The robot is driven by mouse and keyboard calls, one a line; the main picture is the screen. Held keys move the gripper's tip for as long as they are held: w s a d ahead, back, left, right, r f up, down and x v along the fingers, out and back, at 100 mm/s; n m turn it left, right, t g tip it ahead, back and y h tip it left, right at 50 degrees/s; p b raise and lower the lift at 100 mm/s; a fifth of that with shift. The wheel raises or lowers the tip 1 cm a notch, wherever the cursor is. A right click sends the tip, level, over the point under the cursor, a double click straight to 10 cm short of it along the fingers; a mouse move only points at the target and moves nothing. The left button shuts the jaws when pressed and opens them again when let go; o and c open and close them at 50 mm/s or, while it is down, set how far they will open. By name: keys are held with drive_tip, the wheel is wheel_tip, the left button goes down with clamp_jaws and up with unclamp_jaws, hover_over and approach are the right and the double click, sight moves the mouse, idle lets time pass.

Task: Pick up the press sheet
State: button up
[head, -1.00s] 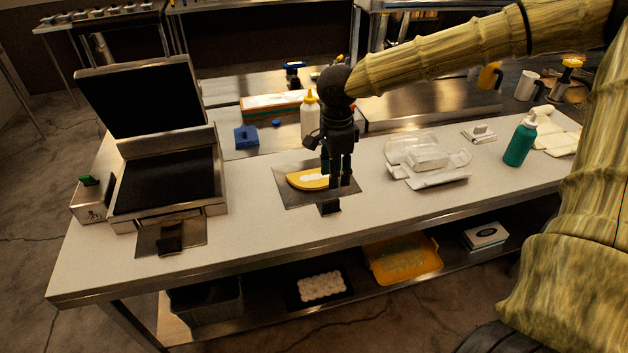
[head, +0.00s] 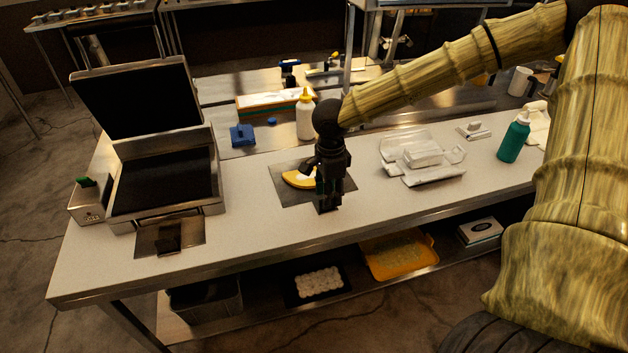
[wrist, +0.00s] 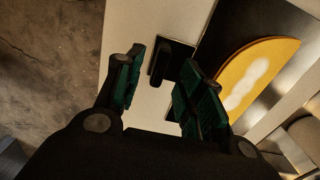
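A thin dark metal sheet (head: 283,188) lies on the counter with a yellow folded tortilla (head: 296,179) with white filling on it. This sheet (wrist: 226,35) and the tortilla (wrist: 256,76) also show in the wrist view. Its black handle (wrist: 159,64) is at the sheet's front edge. A second metal sheet (head: 148,238) with a black handle lies in front of the griddle. My gripper (head: 327,208) points down over the nearer sheet's handle and hides most of it. In the wrist view my gripper (wrist: 160,85) is open, its fingers on either side of the handle, without visible contact.
An open griddle press (head: 165,185) stands at the left beside a small metal box (head: 90,203). A clear plastic container (head: 425,160) and a green bottle (head: 514,138) stand to the right. A white bottle (head: 305,118) and a blue block (head: 242,135) are behind.

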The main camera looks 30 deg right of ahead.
drive_tip(key=shift+a+f, duration=0.15)
drive_tip(key=shift+f, duration=1.3)
clamp_jaws()
